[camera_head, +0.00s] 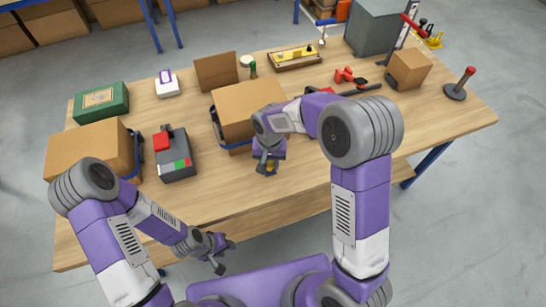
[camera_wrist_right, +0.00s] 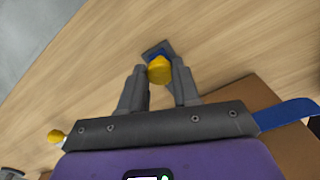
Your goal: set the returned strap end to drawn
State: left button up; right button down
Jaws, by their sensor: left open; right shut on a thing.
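My right gripper (camera_head: 267,168) is shut on a yellow strap end (camera_wrist_right: 159,70) in front of the middle carton (camera_head: 250,105). In the right wrist view the gripper's two fingers (camera_wrist_right: 159,85) stand on either side of the yellow piece, over a small dark and blue part (camera_wrist_right: 155,50) close to the wooden table. A blue strap (camera_wrist_right: 285,115) runs at the right of the wrist view, by the carton; its link to the yellow piece is hidden. My left gripper (camera_head: 220,252) is open and empty, in front of the table's near edge.
On the table (camera_head: 210,205) stand a left carton (camera_head: 85,150), a grey box with red and green parts (camera_head: 175,155), a green box (camera_head: 102,102) and a small carton (camera_head: 408,69). A red-topped post (camera_head: 460,85) stands at right. The front left tabletop is clear.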

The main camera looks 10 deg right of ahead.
aim_at(270, 166)
jog(key=c, duration=0.8)
grip_release()
jog(key=shift+s, duration=0.2)
notch_tip(270, 166, up, 8)
jog(key=shift+f+p, duration=0.15)
jog(key=shift+p, duration=0.95)
jog(key=shift+f, duration=0.1)
